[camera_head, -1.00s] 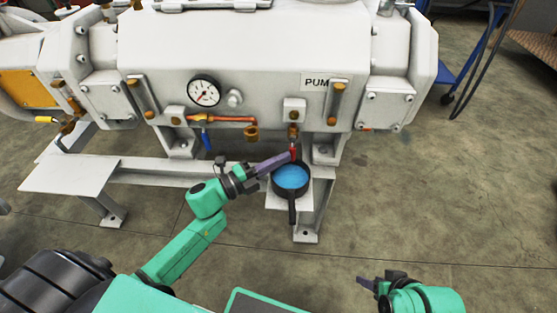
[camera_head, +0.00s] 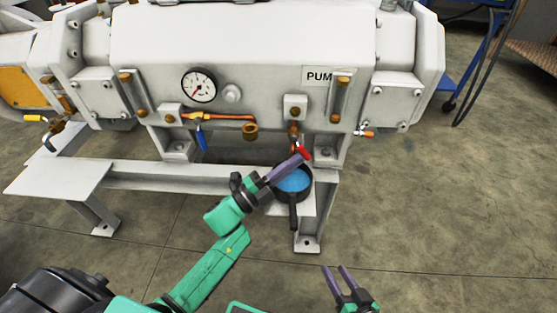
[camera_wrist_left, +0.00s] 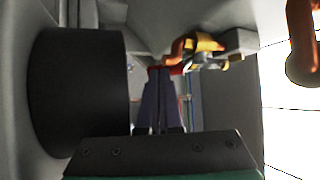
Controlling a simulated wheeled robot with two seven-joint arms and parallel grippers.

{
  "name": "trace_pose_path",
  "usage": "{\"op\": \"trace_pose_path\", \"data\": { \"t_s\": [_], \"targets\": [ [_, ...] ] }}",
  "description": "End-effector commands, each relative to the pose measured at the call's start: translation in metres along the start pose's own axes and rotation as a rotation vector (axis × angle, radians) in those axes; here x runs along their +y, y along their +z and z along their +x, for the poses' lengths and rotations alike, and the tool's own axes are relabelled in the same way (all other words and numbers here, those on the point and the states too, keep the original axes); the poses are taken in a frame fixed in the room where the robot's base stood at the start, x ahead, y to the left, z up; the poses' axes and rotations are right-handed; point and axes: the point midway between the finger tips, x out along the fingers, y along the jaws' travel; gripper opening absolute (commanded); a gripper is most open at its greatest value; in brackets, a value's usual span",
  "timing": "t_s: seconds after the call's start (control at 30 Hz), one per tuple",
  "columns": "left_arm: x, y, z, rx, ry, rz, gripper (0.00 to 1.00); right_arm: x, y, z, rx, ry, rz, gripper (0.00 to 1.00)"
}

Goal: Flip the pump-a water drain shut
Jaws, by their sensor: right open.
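The drain valve (camera_head: 294,133) is a brass fitting under the pump's PUMP label, with a red handle (camera_head: 305,152) slanting down to the right. My left gripper (camera_head: 302,159) is at the handle, over the pan. In the left wrist view its two purple fingers (camera_wrist_left: 161,72) lie together, shut, with the red handle (camera_wrist_left: 177,70) at their tips; exact contact is hard to tell. The brass valve (camera_wrist_left: 205,45) shows just beyond. My right gripper (camera_head: 336,267) is open and empty at the lower right, away from the pump.
A black pan (camera_head: 293,200) of blue liquid stands on the pump frame below the valve. Left of it are a blue-handled valve (camera_head: 202,141) and a gauge (camera_head: 199,85). An orange-handled valve (camera_head: 365,133) is at the right.

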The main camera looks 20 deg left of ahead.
Motion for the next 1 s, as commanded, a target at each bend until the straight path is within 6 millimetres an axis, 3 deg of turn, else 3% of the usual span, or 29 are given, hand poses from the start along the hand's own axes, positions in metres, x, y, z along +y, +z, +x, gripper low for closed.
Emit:
{"op": "trace_pose_path", "data": {
  "t_s": [0.7,0.87,1.0],
  "targets": [
    [0.001,-0.002,0.001,0.000,0.002,0.001,0.00,0.001,-0.001,-0.001,-0.016,0.004,-0.004,0.50],
    [0.002,-0.002,-0.019,-0.001,0.005,0.001,0.00,0.004,-0.004,-0.002,-0.042,0.014,-0.011,0.50],
    [0.001,-0.002,-0.052,-0.002,0.005,-0.001,0.00,0.009,-0.008,-0.005,-0.083,0.027,-0.022,0.50]
  ]
}}
